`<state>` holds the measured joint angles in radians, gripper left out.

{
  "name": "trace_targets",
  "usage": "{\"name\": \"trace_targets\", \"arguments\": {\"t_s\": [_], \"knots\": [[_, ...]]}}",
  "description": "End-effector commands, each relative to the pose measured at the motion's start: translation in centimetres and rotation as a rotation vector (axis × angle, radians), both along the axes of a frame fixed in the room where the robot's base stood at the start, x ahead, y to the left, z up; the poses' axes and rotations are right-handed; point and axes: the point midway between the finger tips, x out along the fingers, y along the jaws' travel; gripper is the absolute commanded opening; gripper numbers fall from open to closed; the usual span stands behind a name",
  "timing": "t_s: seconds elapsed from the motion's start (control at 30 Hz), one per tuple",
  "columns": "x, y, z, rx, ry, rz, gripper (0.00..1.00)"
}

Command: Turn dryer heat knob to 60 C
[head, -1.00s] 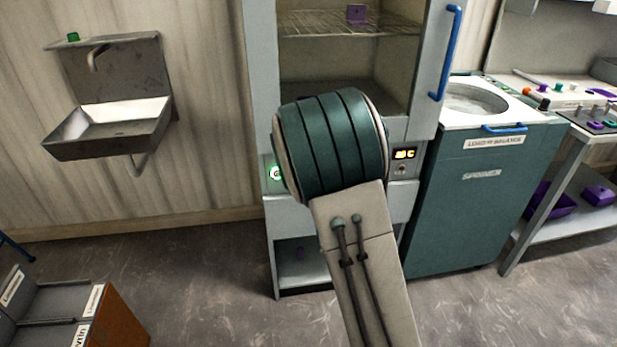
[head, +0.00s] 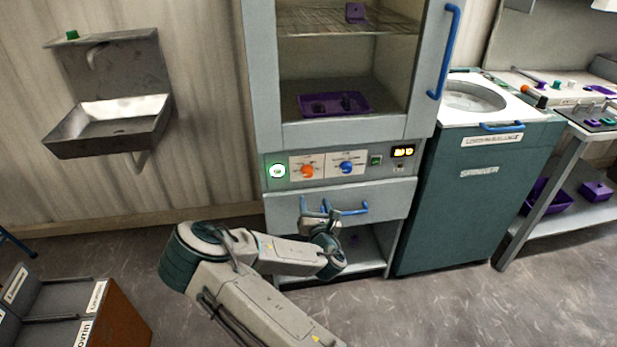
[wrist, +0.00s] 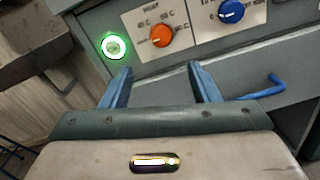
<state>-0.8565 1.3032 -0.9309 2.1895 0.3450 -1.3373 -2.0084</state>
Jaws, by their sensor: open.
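The dryer (head: 262,120) is a tall grey cabinet with a control panel below its glass door. The orange knob (head: 307,171), on a plate with C markings, is on the panel's left half; it also shows in the wrist view (wrist: 161,36). A blue knob (head: 347,167) sits to its right, also in the wrist view (wrist: 231,12). The exact settings are too small to read surely. My gripper (head: 318,206) is open and empty, below the panel in front of the drawer. In the wrist view its blue fingers (wrist: 163,82) point toward the panel, apart from the orange knob.
A lit green-ringed button (head: 277,171) is left of the orange knob. A blue drawer handle (head: 350,210) is close right of my gripper. The spinner (head: 480,200) stands at right, a sink (head: 110,125) at left. Purple trays lie inside the dryer.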

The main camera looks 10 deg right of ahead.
Motion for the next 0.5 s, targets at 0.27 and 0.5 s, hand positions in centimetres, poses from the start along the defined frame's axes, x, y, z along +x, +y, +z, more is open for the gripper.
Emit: {"name": "trace_targets", "arguments": {"t_s": [0.27, 0.5], "knots": [[4.4, -0.2, 0.1, 0.004, -0.002, -0.001, 0.55], [8.8, -0.4, 0.0, 0.004, 0.0, -0.002, 0.55]]}}
